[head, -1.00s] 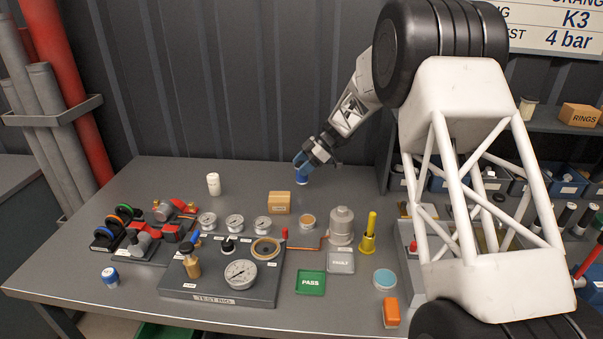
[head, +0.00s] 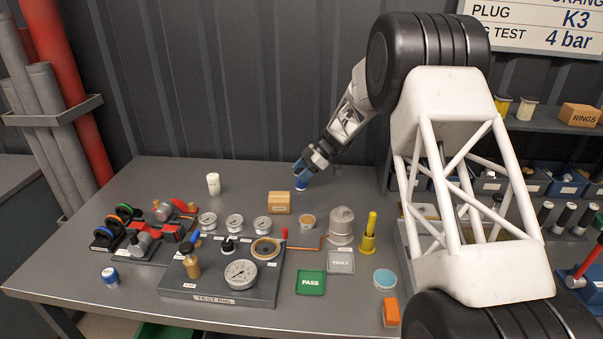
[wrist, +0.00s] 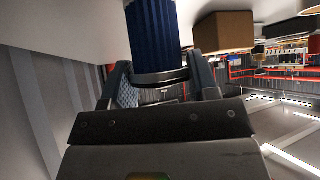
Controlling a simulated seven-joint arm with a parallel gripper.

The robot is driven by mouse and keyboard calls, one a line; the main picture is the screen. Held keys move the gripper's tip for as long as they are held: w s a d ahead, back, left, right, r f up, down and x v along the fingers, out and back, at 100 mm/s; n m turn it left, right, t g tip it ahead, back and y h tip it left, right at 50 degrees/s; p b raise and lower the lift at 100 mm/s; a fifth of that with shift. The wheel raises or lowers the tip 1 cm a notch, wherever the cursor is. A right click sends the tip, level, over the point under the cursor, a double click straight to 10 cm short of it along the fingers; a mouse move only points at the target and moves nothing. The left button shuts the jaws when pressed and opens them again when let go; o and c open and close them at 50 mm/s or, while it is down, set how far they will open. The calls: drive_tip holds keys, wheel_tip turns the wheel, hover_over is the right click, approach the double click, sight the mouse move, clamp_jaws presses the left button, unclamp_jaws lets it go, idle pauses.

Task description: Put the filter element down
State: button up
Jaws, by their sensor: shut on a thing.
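The filter element is a dark blue ribbed cylinder (wrist: 152,35) with a dark end band, seen in the wrist view between my two fingers.
A cardboard box (head: 279,203) stands just left of the filter element. A grey housing (head: 341,226), a yellow piece (head: 368,236) and the test rig (head: 215,290) are nearer the front. A white cylinder (head: 213,184) stands further left.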

drive_tip(key=shift+f, duration=0.15)
drive_tip(key=o, duration=1)
drive_tip(key=v, duration=1.2)
idle(0.6)
